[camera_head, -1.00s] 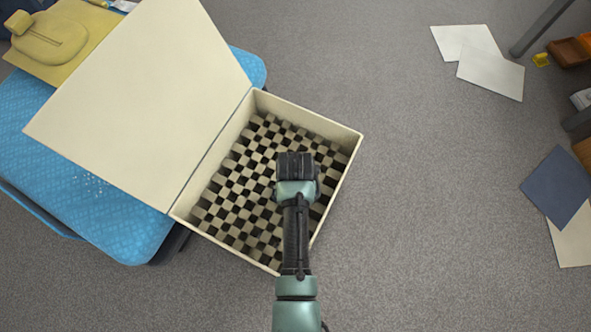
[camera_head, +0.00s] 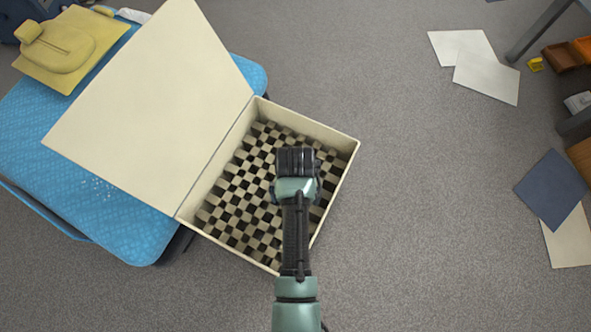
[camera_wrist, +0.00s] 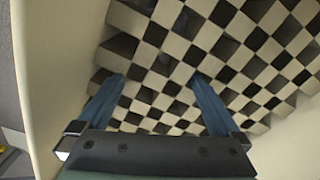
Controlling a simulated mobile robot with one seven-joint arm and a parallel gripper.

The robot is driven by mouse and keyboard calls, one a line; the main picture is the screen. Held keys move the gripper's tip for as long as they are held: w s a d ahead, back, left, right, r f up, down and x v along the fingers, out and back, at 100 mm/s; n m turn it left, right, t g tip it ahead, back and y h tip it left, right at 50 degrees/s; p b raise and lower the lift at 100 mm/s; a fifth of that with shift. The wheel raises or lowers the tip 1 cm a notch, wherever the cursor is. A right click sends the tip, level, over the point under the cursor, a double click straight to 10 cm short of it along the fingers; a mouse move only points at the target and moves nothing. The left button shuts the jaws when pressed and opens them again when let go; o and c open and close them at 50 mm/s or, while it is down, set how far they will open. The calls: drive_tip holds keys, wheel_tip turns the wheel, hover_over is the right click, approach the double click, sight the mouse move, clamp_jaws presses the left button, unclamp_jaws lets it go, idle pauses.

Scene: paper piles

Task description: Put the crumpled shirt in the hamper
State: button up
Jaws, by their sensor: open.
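The hamper (camera_head: 310,124) is a cream box with its lid (camera_head: 150,105) swung open to the left. Its inside shows a black-and-cream checkered weave. My gripper (camera_head: 296,162) is over the hamper's opening, right of its middle; its fingertips are hidden in the head view. In the wrist view my gripper (camera_wrist: 157,82) is open, with two blue fingers spread and nothing between them. They point at the checkered weave, and a cream hamper wall (camera_wrist: 40,60) is close on the left. I cannot make out a crumpled shirt in either current view.
A blue padded seat (camera_head: 110,225) is left of the hamper, partly under the lid. A yellow item (camera_head: 60,48) lies at the upper left. Paper sheets (camera_head: 487,76) and a dark blue sheet (camera_head: 550,190) lie on the floor at right. The grey floor (camera_head: 420,220) between is clear.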

wheel_tip(320, 180, up, 7)
drive_tip(key=p, duration=0.3)
